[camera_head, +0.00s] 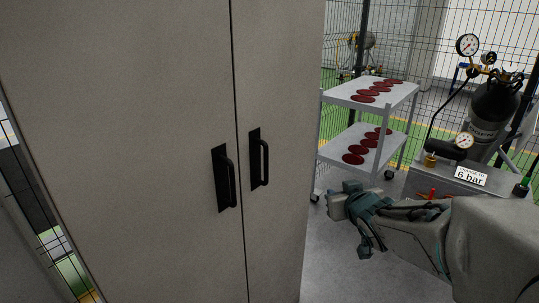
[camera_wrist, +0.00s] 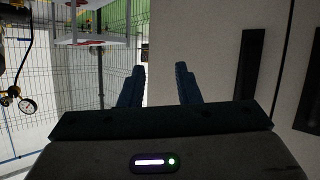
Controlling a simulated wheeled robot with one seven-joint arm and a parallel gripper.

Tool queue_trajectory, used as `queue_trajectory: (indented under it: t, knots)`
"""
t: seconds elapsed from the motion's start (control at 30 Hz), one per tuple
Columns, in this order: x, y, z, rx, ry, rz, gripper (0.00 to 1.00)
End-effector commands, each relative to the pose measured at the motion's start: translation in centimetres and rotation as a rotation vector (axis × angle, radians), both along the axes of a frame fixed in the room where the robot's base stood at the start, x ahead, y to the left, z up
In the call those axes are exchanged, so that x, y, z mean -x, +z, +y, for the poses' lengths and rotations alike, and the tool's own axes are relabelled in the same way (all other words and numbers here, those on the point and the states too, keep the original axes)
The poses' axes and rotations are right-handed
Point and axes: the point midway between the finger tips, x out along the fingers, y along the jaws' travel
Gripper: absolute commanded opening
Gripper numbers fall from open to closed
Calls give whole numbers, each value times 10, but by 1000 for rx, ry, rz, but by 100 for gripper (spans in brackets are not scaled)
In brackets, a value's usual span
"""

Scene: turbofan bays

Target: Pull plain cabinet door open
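A tall plain grey cabinet fills the left of the head view. Its left door (camera_head: 120,130) and right door (camera_head: 285,100) are shut, with a thin dark seam between them. The left door has a black upright bar handle (camera_head: 227,180); the right door has another black handle (camera_head: 260,160). My gripper (camera_head: 362,215) is to the right of the cabinet, apart from both handles. In the wrist view its two fingers (camera_wrist: 160,85) are spread with nothing between them. The cabinet face (camera_wrist: 205,45) and dark handle plates (camera_wrist: 250,62) show to their right there.
A white two-shelf cart (camera_head: 365,95) with several dark red discs stands behind my gripper. A gas cylinder (camera_head: 492,112) with gauges and a "6 bar" sign (camera_head: 471,177) stand at the right. Wire fencing (camera_head: 425,60) runs behind. Grey floor (camera_head: 335,270) is clear beside the cabinet.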

Motion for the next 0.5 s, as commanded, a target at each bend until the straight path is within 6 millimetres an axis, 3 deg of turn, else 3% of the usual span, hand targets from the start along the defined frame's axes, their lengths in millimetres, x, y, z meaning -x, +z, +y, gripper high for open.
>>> queue_trajectory:
  t: [0.1, 0.2, 0.5]
  knots:
    - [-19, 5, 25, -56, 148, -121, 30]
    - [-25, 10, 49, -120, 279, -203, 30]
    - [-17, 19, 90, -272, 537, -311, 30]
